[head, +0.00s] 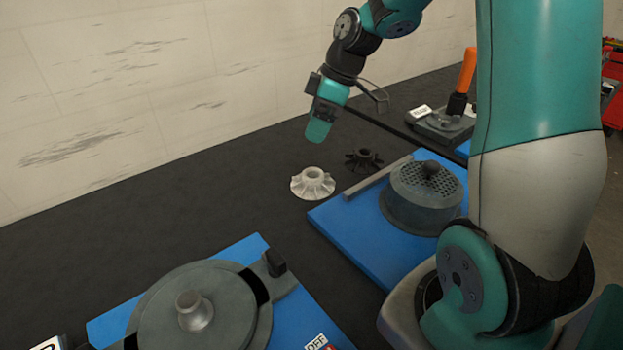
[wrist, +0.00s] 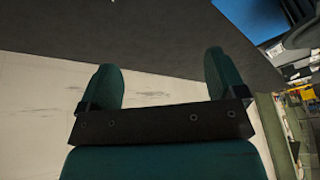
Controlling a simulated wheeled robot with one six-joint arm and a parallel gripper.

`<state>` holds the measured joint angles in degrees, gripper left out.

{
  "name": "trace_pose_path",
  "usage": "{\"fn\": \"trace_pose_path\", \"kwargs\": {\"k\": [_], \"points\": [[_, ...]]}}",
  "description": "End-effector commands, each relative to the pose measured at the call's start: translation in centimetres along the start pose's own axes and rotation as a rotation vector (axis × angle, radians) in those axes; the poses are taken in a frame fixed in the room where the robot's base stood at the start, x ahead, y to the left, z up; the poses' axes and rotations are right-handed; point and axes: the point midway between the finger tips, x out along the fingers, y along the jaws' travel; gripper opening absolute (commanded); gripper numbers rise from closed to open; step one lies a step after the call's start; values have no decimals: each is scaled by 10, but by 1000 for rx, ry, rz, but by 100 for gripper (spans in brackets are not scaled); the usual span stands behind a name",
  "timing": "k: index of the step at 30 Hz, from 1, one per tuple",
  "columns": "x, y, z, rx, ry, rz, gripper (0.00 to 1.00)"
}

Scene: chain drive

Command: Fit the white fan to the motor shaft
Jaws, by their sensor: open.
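The white fan (head: 313,183) stands on the dark bench top in the head view, hub upward. My gripper (head: 318,133) is above the bench, up and behind the fan in the picture, apart from it. In the wrist view my gripper (wrist: 162,85) has its two teal fingers spread with nothing between them. A grey round motor housing (head: 200,315) with a metal shaft (head: 194,310) pointing up sits on a blue plate at the front left; I take this as the motor shaft. The fan is not in the wrist view.
A black fan (head: 364,160) stands just right of the white one. A blue board (head: 338,222) holds a grey housing with a perforated cover (head: 428,185). An orange-handled lever (head: 466,75) stands behind. The pale wall (head: 120,90) borders the bench. Bare bench lies left of the fan.

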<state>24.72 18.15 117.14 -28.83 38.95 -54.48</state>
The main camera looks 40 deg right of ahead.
Motion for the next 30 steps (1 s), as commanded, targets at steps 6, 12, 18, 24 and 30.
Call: {"fn": "trace_pose_path", "kwargs": {"k": [6,12,18,24,30], "points": [[7,67,60,-64,12,44,90],[41,71,62,-74,11,41,90],[87,73,61,-75,10,42,90],[118,75,60,-74,11,46,90],[132,75,59,-74,11,45,90]]}}
